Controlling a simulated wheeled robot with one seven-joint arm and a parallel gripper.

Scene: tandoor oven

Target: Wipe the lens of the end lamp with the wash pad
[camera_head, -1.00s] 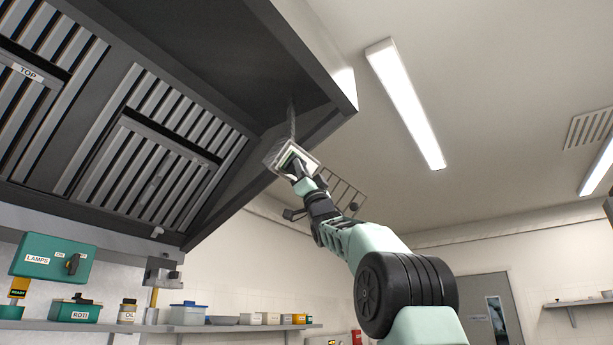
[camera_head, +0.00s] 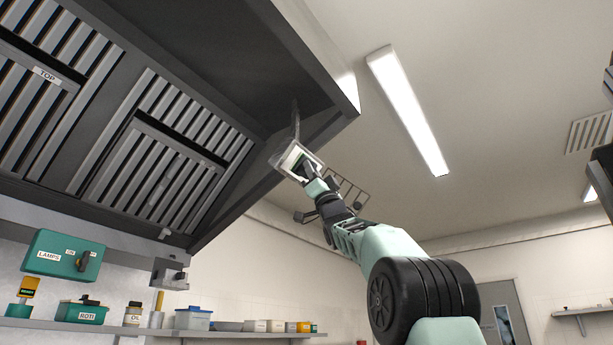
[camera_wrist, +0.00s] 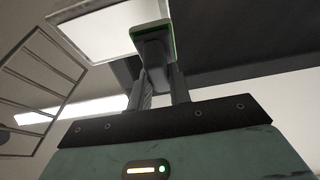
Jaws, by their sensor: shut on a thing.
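The end lamp (camera_head: 277,160) is a pale square fixture in a grey frame, hanging below the dark hood's corner; its bright lens (camera_wrist: 95,30) fills the upper left of the wrist view. My gripper (camera_wrist: 160,80) is shut on the wash pad's grey handle. The wash pad (camera_wrist: 143,30) has a green edge and overlaps the lens's right part in the wrist view. Its wiping face is turned away, and I cannot tell whether it touches the lens. In the head view my gripper (camera_head: 306,173) is just below and right of the lamp, partly covering it.
The hood's lower edge (camera_head: 320,130) is close above the lamp. An open wire guard (camera_head: 348,192) is right beside my wrist. A lamps switch box (camera_head: 62,255) is on the wall at lower left, above a shelf (camera_head: 230,334) of containers. The right side is open room.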

